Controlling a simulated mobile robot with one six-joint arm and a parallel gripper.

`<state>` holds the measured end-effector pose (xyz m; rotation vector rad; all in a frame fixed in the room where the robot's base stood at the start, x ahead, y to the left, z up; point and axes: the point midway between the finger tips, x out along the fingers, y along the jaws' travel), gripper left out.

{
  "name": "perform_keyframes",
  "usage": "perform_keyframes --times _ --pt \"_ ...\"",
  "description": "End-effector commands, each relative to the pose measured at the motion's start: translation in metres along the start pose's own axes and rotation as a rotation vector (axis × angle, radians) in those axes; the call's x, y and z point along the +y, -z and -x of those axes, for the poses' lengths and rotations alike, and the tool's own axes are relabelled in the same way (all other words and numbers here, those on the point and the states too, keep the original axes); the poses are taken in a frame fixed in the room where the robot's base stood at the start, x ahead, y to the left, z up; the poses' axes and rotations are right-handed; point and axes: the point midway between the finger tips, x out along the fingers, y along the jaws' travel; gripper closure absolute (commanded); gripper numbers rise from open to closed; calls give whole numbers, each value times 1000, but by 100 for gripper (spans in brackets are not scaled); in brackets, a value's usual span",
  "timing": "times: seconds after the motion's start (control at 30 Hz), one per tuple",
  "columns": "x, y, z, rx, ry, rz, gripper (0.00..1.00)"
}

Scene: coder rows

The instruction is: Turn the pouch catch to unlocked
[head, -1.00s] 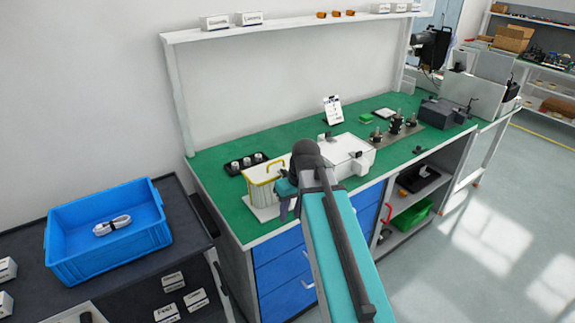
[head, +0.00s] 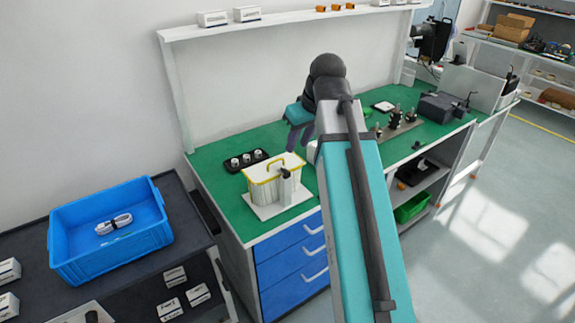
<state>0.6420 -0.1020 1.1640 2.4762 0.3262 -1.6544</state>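A cream container with a yellow rim and handle (head: 262,189), which I take for the pouch, stands on a white base on the green bench. A small dark catch (head: 286,172) sits at its right front edge; whether it is at locked or unlocked is too small to tell. My gripper (head: 297,149) points down above and slightly behind the container's right side, apart from the catch. Its dark fingers are small in view, so their opening is unclear. I see nothing held in it.
A black tray with white round parts (head: 247,160) lies behind the container. My arm covers most of a white unit on the bench to the right. A blue bin (head: 110,230) with a coiled cable stands on the dark table at left.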

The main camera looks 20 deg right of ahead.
Motion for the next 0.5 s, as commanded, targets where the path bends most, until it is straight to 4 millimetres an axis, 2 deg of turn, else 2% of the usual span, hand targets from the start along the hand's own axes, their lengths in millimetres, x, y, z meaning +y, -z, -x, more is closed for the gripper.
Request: perform_keyframes --times 0.5 --pt "-1 0 -3 -1 1 1 70"
